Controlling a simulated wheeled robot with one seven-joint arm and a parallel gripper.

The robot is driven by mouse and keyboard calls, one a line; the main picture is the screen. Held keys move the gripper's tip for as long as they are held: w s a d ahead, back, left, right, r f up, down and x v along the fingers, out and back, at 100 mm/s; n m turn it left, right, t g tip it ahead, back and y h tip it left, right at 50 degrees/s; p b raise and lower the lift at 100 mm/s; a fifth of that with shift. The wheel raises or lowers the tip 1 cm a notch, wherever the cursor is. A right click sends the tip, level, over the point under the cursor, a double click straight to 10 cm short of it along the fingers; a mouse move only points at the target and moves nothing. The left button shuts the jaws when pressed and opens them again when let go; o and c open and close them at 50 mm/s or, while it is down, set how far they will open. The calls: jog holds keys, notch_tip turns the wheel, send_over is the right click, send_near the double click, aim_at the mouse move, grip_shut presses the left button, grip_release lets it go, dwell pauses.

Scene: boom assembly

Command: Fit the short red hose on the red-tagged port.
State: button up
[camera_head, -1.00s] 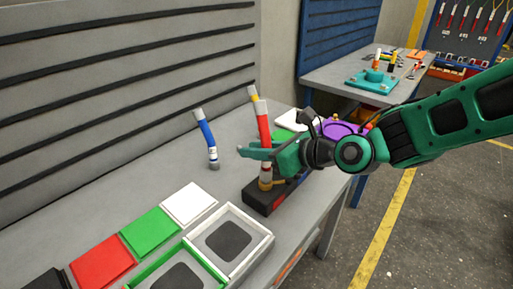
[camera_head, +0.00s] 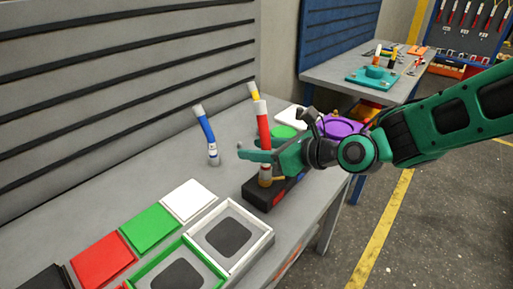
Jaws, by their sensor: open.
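The short red hose (camera_head: 263,128) with a pale top end stands nearly upright above a dark block (camera_head: 256,198) with a red mark on its front. A brass-coloured port (camera_head: 265,178) rises from the block directly below the hose. My gripper (camera_head: 258,157) is open, with its green fingers at the hose's lower part, in front of it. The fingers hide the place where hose and port come together, so I cannot tell whether the hose is seated.
A blue hose (camera_head: 207,130) stands to the left, and a yellow-banded hose (camera_head: 254,92) behind. Green (camera_head: 149,229), red (camera_head: 102,260) and white (camera_head: 189,201) squares and framed trays (camera_head: 263,250) lie at the front left. A purple round part (camera_head: 341,128) sits behind my wrist. The bench between blue hose and squares is clear.

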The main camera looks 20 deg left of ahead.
jog(key=v, duration=1)
jog(key=d+f+n+h, duration=0.3)
jog(key=d, duration=0.7)
jog(key=w+d+f+n+h, duration=0.1)
jog(key=d+f+n+h, duration=0.25)
jog(key=d, duration=0.65)
jog(key=d+f+n+h, duration=0.2)
jog(key=d+n+h, duration=0.15)
jog(key=d, duration=0.65)
jog(key=s+d+n+g+h, duration=0.2)
jog(key=s+d+n+g, duration=0.2)
jog(key=s+d, duration=1.5)
jog(key=shift+s+r+n+g+h, duration=0.3)
jog(key=shift+r+n, duration=0.15)
jog(key=shift+n, duration=0.55)
jog(key=shift+d, duration=0.1)
